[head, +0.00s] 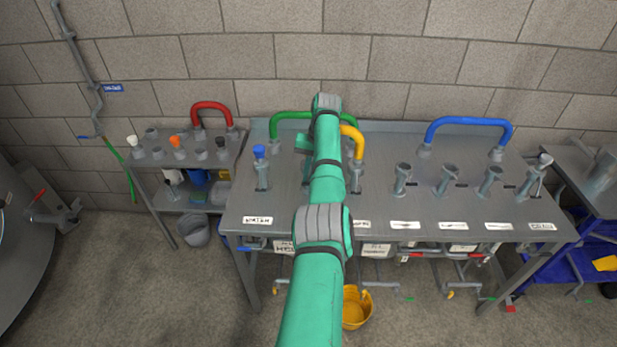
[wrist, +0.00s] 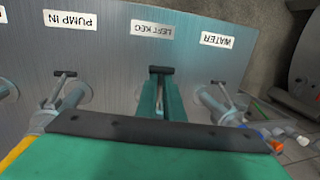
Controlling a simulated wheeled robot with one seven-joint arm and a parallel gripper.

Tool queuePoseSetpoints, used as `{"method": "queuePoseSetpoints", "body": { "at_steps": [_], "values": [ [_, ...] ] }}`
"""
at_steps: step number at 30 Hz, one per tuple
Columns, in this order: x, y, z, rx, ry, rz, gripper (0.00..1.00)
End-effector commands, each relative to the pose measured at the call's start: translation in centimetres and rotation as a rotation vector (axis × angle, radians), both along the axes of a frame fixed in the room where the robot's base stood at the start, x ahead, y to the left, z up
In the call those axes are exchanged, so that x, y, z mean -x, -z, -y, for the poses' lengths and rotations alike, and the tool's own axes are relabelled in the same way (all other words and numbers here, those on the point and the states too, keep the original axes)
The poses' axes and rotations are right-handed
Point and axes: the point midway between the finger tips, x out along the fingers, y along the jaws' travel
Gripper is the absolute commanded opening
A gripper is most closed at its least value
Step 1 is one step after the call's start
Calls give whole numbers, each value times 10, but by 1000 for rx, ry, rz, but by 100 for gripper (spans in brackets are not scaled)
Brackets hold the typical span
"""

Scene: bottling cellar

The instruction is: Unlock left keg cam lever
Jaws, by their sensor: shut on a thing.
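The left keg cam lever (wrist: 160,70) shows in the wrist view as a dark T-shaped handle below the LEFT KEG label (wrist: 160,31). My gripper (wrist: 160,90) has its green fingers closed around the lever, just below its crossbar. The fitting under the lever is mostly hidden by the fingers and gripper body. In the head view my arm covers the left keg place, between the WATER label (head: 257,220) and the partly covered PUMP IN label (head: 360,224), and the grip itself cannot be seen there.
The water fitting with a blue cap (head: 259,152) stands left of my arm. A yellow hose (head: 357,141) and a green hose (head: 290,116) arch close behind. More fittings and a blue hose (head: 468,122) are to the right. A yellow bucket (head: 356,309) stands on the floor.

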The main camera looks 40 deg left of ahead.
Motion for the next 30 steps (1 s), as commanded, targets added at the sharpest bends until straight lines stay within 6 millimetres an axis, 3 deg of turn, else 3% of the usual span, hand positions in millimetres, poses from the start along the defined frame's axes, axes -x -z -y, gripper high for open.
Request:
{"method": "queuePoseSetpoints", "body": {
  "at_steps": [1,26,27,30],
  "values": [
    [12,6,-1,18,-12,-36,0],
    [11,5,-1,31,-10,-57,0],
    [11,5,-1,31,-10,-57,12],
    [11,5,-1,32,-11,-57,36]
  ]
}}
